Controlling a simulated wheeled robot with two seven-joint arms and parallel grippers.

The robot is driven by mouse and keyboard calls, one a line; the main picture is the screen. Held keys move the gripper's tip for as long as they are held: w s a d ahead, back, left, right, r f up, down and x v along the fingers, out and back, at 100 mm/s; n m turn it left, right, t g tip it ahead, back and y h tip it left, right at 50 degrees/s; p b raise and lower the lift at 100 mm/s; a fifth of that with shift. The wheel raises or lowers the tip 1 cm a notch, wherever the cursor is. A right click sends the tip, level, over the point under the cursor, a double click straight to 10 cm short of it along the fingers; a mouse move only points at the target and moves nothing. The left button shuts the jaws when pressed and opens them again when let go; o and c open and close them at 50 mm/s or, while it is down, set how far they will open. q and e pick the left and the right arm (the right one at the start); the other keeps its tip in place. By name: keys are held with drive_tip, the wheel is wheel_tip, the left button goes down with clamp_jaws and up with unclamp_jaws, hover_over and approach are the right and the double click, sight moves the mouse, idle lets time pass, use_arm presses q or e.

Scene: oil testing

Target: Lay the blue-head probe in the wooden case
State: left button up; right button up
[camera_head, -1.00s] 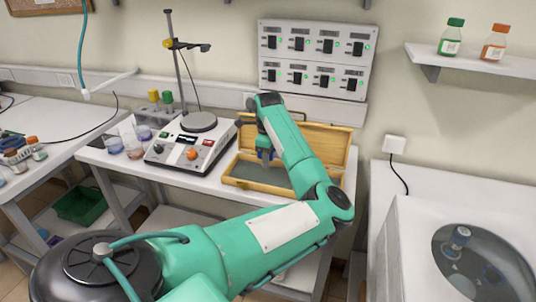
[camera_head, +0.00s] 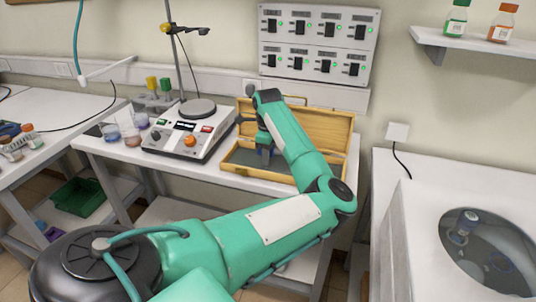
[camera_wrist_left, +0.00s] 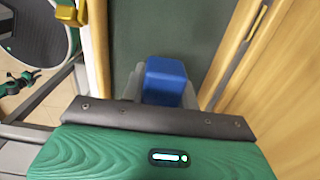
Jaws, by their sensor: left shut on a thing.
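The wooden case (camera_head: 256,176) lies open on the middle bench, its lid leaning back and a dark lining inside. My left gripper (camera_head: 266,158) points down into the case from above; my own forearm hides part of the case. In the left wrist view, the gripper (camera_wrist_left: 162,92) is shut on the blue-head probe (camera_wrist_left: 166,78), whose blue block top shows between the grey fingers. It is over the dark floor of the case (camera_wrist_left: 97,45), between its wooden walls. The probe's lower part is hidden, so I cannot tell whether it touches the floor. My right gripper is not in view.
A hotplate stirrer (camera_head: 187,141) with a stand is just left of the case. Beakers (camera_head: 131,137) and yellow and green-topped items stand further left. A centrifuge-like bowl (camera_head: 485,250) is on the right bench. A switch panel (camera_head: 318,45) hangs behind.

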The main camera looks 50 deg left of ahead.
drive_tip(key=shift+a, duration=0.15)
use_arm(q)
drive_tip(key=o, duration=0.9)
drive_tip(key=shift+o, duration=0.9)
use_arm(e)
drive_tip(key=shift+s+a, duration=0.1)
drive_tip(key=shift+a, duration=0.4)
use_arm(q)
drive_tip(key=shift+r, duration=0.3)
wheel_tip(320, 180, up, 12)
drive_tip(key=shift+r+b, duration=0.15)
drive_tip(key=shift+b, duration=0.95)
drive_tip(key=shift+r, duration=0.5)
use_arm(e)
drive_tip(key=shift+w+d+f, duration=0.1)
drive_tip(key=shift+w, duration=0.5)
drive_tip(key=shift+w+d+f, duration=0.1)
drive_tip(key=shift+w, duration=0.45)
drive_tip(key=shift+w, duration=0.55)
